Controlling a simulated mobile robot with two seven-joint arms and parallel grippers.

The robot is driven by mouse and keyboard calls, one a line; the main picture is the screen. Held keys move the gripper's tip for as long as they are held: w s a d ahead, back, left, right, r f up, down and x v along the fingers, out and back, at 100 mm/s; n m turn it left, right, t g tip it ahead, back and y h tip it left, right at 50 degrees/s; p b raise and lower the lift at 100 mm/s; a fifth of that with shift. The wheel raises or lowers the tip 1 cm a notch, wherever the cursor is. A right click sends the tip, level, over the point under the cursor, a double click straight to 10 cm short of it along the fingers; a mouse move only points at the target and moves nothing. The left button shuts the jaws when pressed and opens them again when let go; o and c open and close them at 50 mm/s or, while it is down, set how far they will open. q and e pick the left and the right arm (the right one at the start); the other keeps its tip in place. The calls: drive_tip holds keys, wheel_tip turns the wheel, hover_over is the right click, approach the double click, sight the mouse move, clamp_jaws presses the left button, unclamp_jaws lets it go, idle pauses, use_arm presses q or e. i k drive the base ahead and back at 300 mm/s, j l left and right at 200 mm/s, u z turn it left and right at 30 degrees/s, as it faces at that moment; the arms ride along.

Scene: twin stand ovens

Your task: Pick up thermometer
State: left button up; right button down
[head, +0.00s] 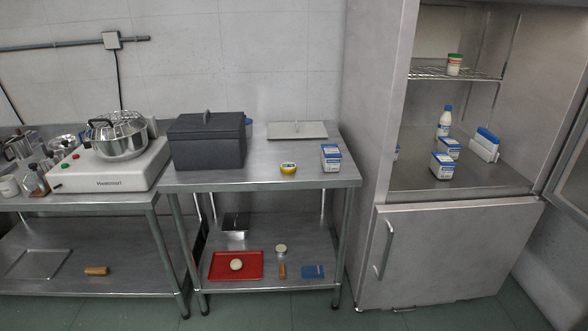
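I cannot make out a thermometer for certain in the head view. A small orange-brown piece (282,270) and a round pale-topped thing (281,249) lie on that table's lower shelf. Neither of my grippers is in view.
A dark grey lidded box (207,142), a flat grey plate (297,130) and a blue-white carton (331,158) are on the table. A red tray (236,266) lies below.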

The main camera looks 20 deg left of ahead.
sight(287, 167)
drive_tip(key=u, duration=0.6)
drive_tip(key=i+j+u, duration=0.1)
drive_tip(key=i+u, duration=0.5)
drive_tip(key=i, duration=0.2)
